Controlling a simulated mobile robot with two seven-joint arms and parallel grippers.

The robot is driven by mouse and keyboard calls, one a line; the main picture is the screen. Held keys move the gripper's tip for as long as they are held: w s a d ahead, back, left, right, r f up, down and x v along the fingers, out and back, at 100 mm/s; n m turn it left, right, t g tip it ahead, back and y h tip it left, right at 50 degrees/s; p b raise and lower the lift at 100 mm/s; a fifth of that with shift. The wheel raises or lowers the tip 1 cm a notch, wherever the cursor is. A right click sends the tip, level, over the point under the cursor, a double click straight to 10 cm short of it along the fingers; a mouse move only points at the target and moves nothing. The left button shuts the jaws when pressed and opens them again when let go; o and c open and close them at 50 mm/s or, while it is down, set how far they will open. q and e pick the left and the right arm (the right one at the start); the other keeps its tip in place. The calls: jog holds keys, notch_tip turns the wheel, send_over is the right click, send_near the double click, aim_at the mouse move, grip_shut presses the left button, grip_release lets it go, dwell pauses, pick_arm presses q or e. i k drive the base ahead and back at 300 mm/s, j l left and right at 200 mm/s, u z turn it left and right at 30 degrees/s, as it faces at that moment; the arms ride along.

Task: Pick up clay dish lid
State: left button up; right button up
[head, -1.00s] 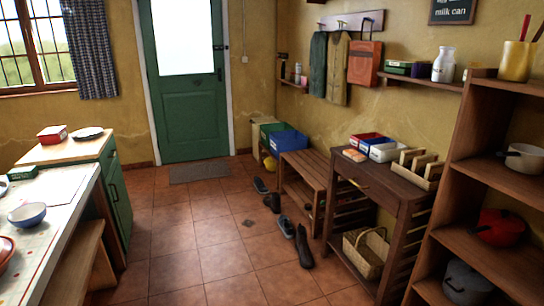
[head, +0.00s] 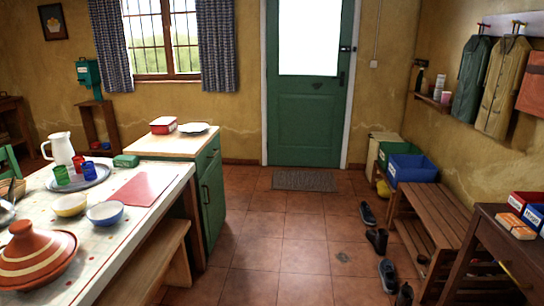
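The clay dish lid (head: 38,250) is a terracotta cone with cream bands and a round knob on top. It sits at the near left of the head view, on the table (head: 100,262) with a pale, spotted top. It appears to rest on its dish, whose dark rim shows just below it. Neither of my grippers is in view.
Two bowls, yellow (head: 69,205) and blue (head: 105,213), stand just behind the lid. A tray (head: 92,176) holds coloured glasses beside a white jug (head: 60,147). A bench (head: 150,265) lines the table's right side. The tiled floor (head: 270,260) is open in the middle.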

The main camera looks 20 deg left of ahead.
aim_at(32, 254)
jog(key=i+l+u, duration=0.1)
jog(key=i+u, duration=0.4)
jog(key=i, duration=0.8)
jog(key=i+u, duration=0.3)
jog(key=i, duration=0.35)
jog(key=i+l+u, duration=0.15)
jog(key=i+u, duration=0.15)
jog(key=i, duration=0.35)
jog(key=i+u, duration=0.15)
jog(key=u, duration=0.3)
jog(key=i+u, duration=0.1)
jog(key=u, duration=0.35)
jog(key=i+l+u, duration=0.1)
jog(key=u, duration=1.85)
